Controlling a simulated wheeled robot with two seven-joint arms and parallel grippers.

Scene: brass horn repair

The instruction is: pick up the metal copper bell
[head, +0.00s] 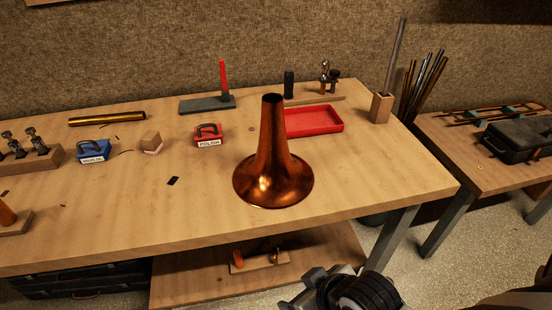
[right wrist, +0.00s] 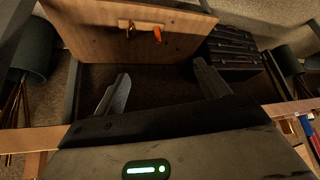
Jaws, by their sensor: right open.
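The copper bell (head: 273,165) stands upright on the workbench (head: 330,210), its wide flare down and its narrow end up. It is near the bench's front edge, right of the middle. My right gripper (head: 318,285) is low at the bottom of the head view, in front of the bench and below its top, apart from the bell. In the right wrist view its two fingers (right wrist: 160,90) are spread with nothing between them. The bell does not show in that view. My left gripper is not in view.
A red tray (head: 315,121) lies behind the bell to its right. The red POLISH block (head: 208,136) and blue block (head: 93,151) lie to its left. A wooden block with a rod (head: 381,107) stands at the back right. A lower shelf (head: 200,285) sits under the bench.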

